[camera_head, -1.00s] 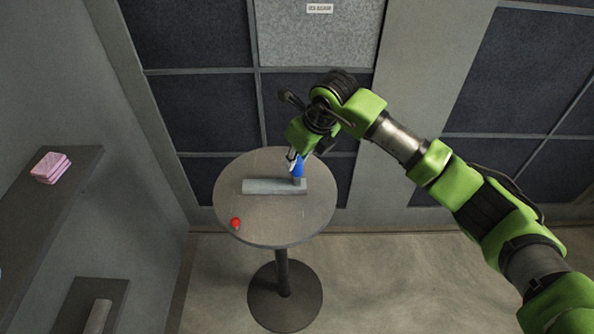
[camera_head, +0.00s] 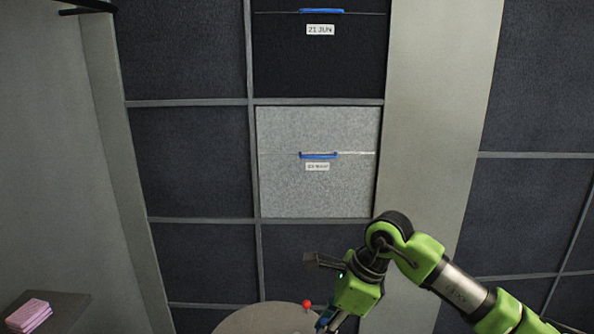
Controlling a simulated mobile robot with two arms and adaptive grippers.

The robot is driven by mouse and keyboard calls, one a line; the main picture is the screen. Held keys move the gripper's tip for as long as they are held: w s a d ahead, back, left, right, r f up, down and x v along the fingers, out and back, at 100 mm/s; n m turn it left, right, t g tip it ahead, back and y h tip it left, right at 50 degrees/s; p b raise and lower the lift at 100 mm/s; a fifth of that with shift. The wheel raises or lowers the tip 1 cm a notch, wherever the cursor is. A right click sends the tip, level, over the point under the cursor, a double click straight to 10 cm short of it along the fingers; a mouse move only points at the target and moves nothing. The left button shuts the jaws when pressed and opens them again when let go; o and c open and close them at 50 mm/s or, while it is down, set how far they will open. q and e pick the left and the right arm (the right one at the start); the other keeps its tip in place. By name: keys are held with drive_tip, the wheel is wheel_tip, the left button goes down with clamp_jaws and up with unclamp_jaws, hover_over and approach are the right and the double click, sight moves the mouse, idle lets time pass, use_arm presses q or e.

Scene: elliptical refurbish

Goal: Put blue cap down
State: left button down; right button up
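My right arm comes in from the right, and its gripper (camera_head: 326,322) points down at the bottom edge of the view, over the right part of the round grey table (camera_head: 255,320). The fingertips are cut off by the frame, so I cannot tell whether they are open or shut. A small bluish patch shows at the gripper, but I cannot tell whether it is the blue cap. A small red ball (camera_head: 307,304) shows just left of the gripper, by the table's far edge. I cannot tell whether it rests on the table or is held. My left gripper is not in view.
A wall of dark panels stands behind, with a light grey speckled panel (camera_head: 318,190) that has a blue handle (camera_head: 318,156). Another blue handle (camera_head: 322,11) is above it. Pink folded cloths (camera_head: 28,314) lie on a shelf at the lower left.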

drive_tip(key=s+d+n+g+h, duration=0.4)
drive_tip(key=s+d+n, duration=0.9)
drive_tip(key=s+n, duration=0.5)
drive_tip(key=shift+d+f+n+g+h, duration=0.3)
drive_tip(key=shift+n+g, duration=0.3)
drive_tip(key=shift+n, duration=0.4)
drive_tip(key=shift+a, duration=0.1)
